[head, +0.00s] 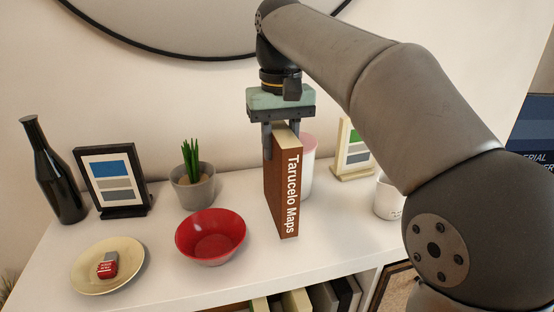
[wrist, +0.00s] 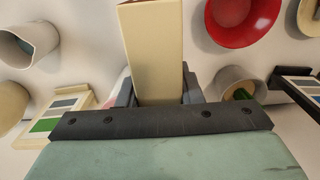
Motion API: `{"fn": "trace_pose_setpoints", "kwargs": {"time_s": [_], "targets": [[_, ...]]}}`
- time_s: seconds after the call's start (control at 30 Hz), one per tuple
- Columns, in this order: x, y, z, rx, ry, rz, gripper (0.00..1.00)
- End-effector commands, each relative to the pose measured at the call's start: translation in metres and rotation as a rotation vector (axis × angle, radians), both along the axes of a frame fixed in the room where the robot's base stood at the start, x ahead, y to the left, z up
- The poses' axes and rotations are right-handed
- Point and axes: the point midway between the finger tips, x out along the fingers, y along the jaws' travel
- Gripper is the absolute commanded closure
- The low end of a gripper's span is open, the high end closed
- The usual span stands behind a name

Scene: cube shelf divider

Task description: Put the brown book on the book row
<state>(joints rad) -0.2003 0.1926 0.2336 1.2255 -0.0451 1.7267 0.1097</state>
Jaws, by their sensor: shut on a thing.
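The brown book (head: 285,190), with "Tarucelo Maps" on its spine, is upright in my gripper (head: 281,140) above or at the white shelf top. My gripper is shut on its upper part, a finger on each side. In the wrist view the book's pale page edge (wrist: 153,50) shows between the fingers (wrist: 158,95). I cannot tell whether its lower edge touches the surface. The book row (head: 315,297) shows in part below the shelf top's front edge, with several dark, grey and cream books. Its rest is hidden or out of frame.
On the white shelf top (head: 335,240), a red bowl (head: 210,236) and a potted plant (head: 192,180) stand left of the book. A pale canister (head: 307,165) is close behind it. A white mug (head: 387,198) and a frame (head: 352,150) stand right.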

Motion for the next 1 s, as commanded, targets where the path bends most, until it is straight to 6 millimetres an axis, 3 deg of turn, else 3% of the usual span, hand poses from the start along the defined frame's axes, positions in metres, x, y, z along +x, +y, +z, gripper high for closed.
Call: {"fn": "trace_pose_setpoints", "kwargs": {"time_s": [0.3,0.7,0.73,0.77,0.8,1.0], "targets": [[0.001,0.006,-0.035,0.000,0.000,0.001,1.00],[0.001,0.006,-0.041,0.000,-0.001,0.001,1.00],[0.001,0.006,-0.041,0.000,0.000,0.001,0.59],[0.001,0.006,-0.041,0.000,0.001,0.001,0.51],[0.001,0.006,-0.041,0.000,0.001,0.001,0.46],[0.001,0.006,-0.041,0.000,0.001,0.000,0.46]]}}
